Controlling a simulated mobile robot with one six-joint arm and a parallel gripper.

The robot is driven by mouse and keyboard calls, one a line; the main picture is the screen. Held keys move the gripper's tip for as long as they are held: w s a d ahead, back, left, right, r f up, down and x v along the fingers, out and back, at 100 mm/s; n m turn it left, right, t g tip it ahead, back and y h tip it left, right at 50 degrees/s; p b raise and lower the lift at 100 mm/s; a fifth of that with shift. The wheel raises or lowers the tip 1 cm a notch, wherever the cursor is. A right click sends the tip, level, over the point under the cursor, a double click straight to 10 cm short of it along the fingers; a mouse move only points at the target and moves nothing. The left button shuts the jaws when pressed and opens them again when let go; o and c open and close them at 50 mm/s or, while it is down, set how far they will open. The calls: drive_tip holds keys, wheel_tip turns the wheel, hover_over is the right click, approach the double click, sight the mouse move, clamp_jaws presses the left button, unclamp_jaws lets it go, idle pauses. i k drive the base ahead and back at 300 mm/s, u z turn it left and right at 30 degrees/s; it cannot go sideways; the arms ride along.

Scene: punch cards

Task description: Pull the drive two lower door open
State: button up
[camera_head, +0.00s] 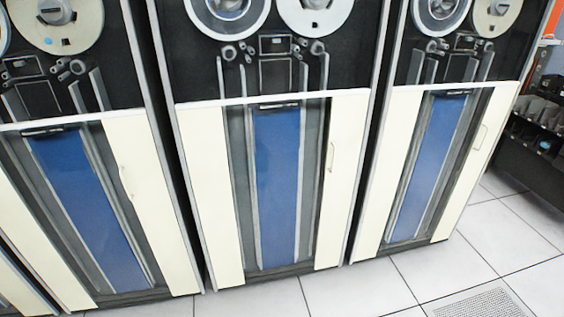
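Several tape drive cabinets stand side by side in the head view, each with a lower door of cream side panels and a blue centre strip. The middle cabinet's lower door (277,190) looks shut, with a small handle (330,157) on its right cream panel. The left cabinet's lower door (85,205) and the right cabinet's lower door (428,165) also look shut. No label shows which one is drive two. My gripper is not in view.
Tape reels (228,14) sit in the upper halves of the cabinets. Clear tiled floor (350,290) lies in front, with a perforated tile (480,303) at lower right. A dark rack (540,125) stands at the right edge.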

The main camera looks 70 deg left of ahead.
sight(129, 133)
drive_tip(key=u, duration=0.8)
drive_tip(key=k, duration=0.1)
drive_tip(key=u, duration=3)
drive_tip(key=i, duration=0.45)
drive_tip(key=u, duration=0.25)
drive_tip(key=k, duration=0.45)
drive_tip(key=z, duration=0.85)
drive_tip(key=i, duration=1.35)
drive_tip(key=z, duration=0.35)
